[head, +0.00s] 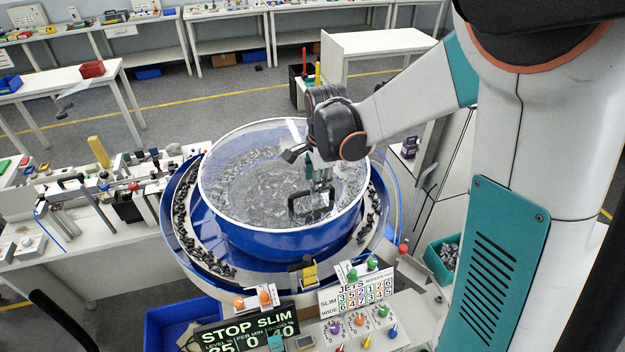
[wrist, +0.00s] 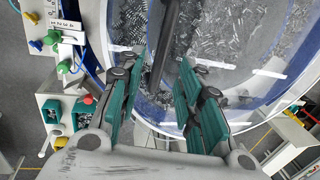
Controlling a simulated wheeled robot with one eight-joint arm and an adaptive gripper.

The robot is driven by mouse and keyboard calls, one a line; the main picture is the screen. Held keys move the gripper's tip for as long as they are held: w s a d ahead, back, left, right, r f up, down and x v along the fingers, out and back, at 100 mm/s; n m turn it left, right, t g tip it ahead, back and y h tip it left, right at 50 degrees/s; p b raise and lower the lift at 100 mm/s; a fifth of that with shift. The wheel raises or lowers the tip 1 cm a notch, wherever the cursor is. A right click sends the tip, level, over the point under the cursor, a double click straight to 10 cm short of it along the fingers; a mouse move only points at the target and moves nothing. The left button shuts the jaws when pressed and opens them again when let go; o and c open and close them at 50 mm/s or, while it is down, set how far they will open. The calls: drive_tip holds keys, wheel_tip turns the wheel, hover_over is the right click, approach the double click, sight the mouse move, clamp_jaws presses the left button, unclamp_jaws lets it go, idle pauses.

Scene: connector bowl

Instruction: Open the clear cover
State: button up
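The clear cover (head: 235,165) lies over the round blue bowl (head: 285,243), with a pale rim around its edge. It looks closed. A black bar handle (head: 312,207) stands on the cover toward the near right side. My gripper (head: 320,184) is just above the handle in the head view, pointing down. In the wrist view my gripper (wrist: 160,75) has its two teal fingers spread apart. The dark handle bar (wrist: 166,40) runs between them in that picture, with a gap on both sides. I cannot tell whether the fingers are down level with the bar.
Dark metal parts lie under the cover and along the blue outer track (head: 180,215). A control panel with coloured knobs (head: 357,322) and a STOP SLIM display (head: 245,330) stand in front. A cluttered bench (head: 100,240) is at left. A teal bin (head: 443,262) is at right.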

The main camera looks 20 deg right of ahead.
drive_tip(key=shift+w+f, duration=0.2)
drive_tip(key=shift+f, duration=0.65)
drive_tip(key=shift+w+f, duration=0.15)
drive_tip(key=shift+f, duration=0.65)
clamp_jaws()
